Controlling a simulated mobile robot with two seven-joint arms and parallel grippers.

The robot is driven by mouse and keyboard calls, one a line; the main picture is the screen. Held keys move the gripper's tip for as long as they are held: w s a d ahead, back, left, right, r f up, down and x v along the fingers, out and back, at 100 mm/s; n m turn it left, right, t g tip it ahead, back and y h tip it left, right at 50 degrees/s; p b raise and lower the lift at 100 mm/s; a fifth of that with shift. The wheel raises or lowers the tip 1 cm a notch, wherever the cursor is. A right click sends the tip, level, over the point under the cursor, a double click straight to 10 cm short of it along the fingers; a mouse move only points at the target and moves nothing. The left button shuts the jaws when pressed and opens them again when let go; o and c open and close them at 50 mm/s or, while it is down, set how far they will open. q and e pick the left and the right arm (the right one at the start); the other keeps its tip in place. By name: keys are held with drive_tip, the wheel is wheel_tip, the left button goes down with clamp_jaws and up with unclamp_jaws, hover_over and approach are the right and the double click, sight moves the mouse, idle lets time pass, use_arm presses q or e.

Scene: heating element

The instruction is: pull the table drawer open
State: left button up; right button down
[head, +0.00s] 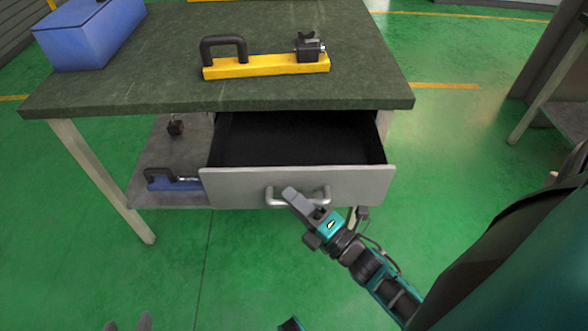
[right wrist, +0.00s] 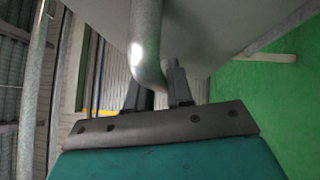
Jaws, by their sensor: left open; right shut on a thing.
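The grey table drawer (head: 230,187) is pulled out from under the dark green table top (head: 150,92), and its dark inside looks empty. Its curved metal handle (head: 326,194) is on the drawer front. My right gripper (head: 292,196) is shut on the handle. In the right wrist view the handle (right wrist: 147,40) runs down between the two fingers of this gripper (right wrist: 160,88). My left gripper (head: 130,324) shows only its fingertips at the bottom edge, open and away from the drawer.
A yellow bar with a black handle and a clamp (head: 265,67) lies on the table top, with a blue box (head: 90,35) at its left. A lower shelf (head: 150,196) holds a similar blue tool (head: 172,181). Green floor in front is clear.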

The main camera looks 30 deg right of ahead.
drive_tip(key=shift+s+a+p, duration=0.1)
drive_tip(key=shift+s+a, duration=0.35)
drive_tip(key=shift+s, duration=0.3)
drive_tip(key=shift+s+a+p, duration=0.15)
drive_tip(key=shift+s+a, duration=0.3)
drive_tip(key=shift+s, duration=0.3)
drive_tip(key=shift+s+a+p, duration=0.1)
drive_tip(key=shift+s+a, duration=0.35)
drive_tip(key=shift+s, duration=0.3)
drive_tip(key=c, duration=1.1)
unclamp_jaws()
drive_tip(key=v, duration=1.3)
